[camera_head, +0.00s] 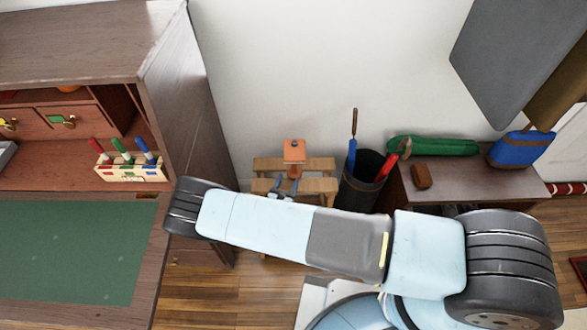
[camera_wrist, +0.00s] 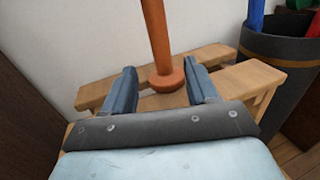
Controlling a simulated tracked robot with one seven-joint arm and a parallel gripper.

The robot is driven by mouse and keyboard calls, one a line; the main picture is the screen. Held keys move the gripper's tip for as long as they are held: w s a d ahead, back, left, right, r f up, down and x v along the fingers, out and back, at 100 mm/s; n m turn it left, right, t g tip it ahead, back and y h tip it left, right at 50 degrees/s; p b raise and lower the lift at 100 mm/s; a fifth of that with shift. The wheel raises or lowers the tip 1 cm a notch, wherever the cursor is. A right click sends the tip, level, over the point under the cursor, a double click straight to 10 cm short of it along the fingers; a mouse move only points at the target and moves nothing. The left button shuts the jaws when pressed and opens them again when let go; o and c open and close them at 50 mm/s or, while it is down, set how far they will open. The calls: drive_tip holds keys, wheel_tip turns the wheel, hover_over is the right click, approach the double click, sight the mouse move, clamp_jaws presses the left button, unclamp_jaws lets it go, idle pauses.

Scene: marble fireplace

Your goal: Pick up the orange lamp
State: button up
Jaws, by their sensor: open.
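The orange lamp (camera_head: 294,152) stands upright on a small wooden stool in the head view, with a boxy orange top. In the wrist view its orange stem and round base (camera_wrist: 166,78) stand on the stool's pale slats, and its top is out of frame. My gripper (camera_wrist: 162,76) is open, with one blue-grey finger to the left of the lamp and one to the right. The lamp's base shows between and just beyond the fingertips. Nothing is held. In the head view my gripper (camera_head: 284,184) is small, just in front of the lamp, partly hidden by my arm.
The wooden stool (camera_head: 322,186) stands against the white wall. A dark bin (camera_head: 362,178) with umbrellas is close on its right. A low bench (camera_head: 465,178) holds a green bag and a blue bag.

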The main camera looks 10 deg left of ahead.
sight(293, 169)
drive_tip(key=w, duration=0.3)
drive_tip(key=shift+d, duration=0.15)
drive_tip(key=shift+w+d+f, duration=0.1)
drive_tip(key=shift+w+f, duration=0.1)
drive_tip(key=shift+w, duration=1.1)
drive_tip(key=shift+w+d+f, duration=0.1)
drive_tip(key=shift+w+f, duration=0.1)
drive_tip(key=shift+w, duration=1.1)
drive_tip(key=shift+c, duration=0.2)
clamp_jaws()
